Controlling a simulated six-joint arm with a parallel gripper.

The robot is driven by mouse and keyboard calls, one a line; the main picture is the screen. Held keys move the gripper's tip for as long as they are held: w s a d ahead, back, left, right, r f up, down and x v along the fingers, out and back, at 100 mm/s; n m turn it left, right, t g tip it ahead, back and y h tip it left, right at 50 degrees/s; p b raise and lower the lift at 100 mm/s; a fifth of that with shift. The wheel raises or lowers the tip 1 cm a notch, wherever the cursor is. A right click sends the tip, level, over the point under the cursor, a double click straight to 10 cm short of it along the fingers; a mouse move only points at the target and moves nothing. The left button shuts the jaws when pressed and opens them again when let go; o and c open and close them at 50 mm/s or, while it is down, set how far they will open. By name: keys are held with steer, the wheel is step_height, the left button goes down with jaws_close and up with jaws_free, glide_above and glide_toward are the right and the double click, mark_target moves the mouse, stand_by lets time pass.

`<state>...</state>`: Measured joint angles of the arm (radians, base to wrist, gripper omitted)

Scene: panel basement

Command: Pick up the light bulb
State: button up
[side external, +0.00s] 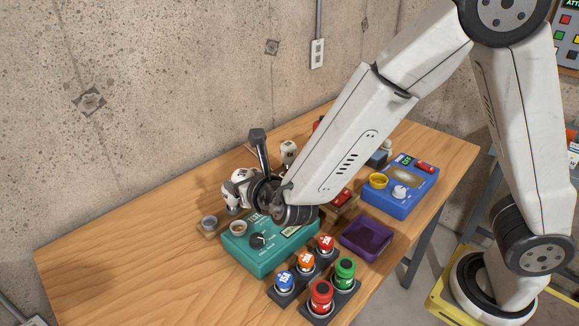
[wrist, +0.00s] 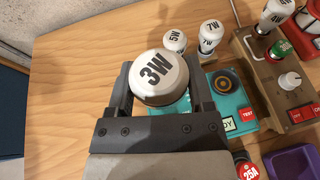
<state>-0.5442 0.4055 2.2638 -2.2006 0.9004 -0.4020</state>
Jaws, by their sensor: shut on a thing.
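A white light bulb (wrist: 160,75) marked 3W sits between the two dark fingers of my gripper (wrist: 161,92) in the wrist view. The fingers are shut on it from both sides. Its rounded top faces the camera and its base is hidden. White bulbs marked 5W (wrist: 175,41) and 7W (wrist: 210,36) stand beyond it to the right. In the side external view my gripper (side external: 250,188) is at the left end of the teal tester (side external: 262,262), close to white bulbs (side external: 229,190). I cannot tell there which bulb is held, or whether it is clear of its support.
The teal tester lies just right of the held bulb. A purple tray (side external: 366,240) and a blue tester (side external: 400,190) are to the right. The wooden table (side external: 120,255) is clear at left.

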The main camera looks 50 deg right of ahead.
steer(key=shift+s+d+r, duration=0.2)
steer(key=shift+s+r, duration=0.2)
steer(key=shift+s, duration=0.4)
steer(key=shift+w, duration=0.1)
steer(key=w+f, duration=0.1)
steer(key=w, duration=0.2)
steer(key=w+a+f, duration=0.1)
steer(key=shift+w+f, duration=0.2)
steer(key=shift+f, duration=0.1)
steer(key=shift+f, duration=0.1)
steer(key=shift+f, duration=2.8)
steer(key=shift+f, duration=0.6)
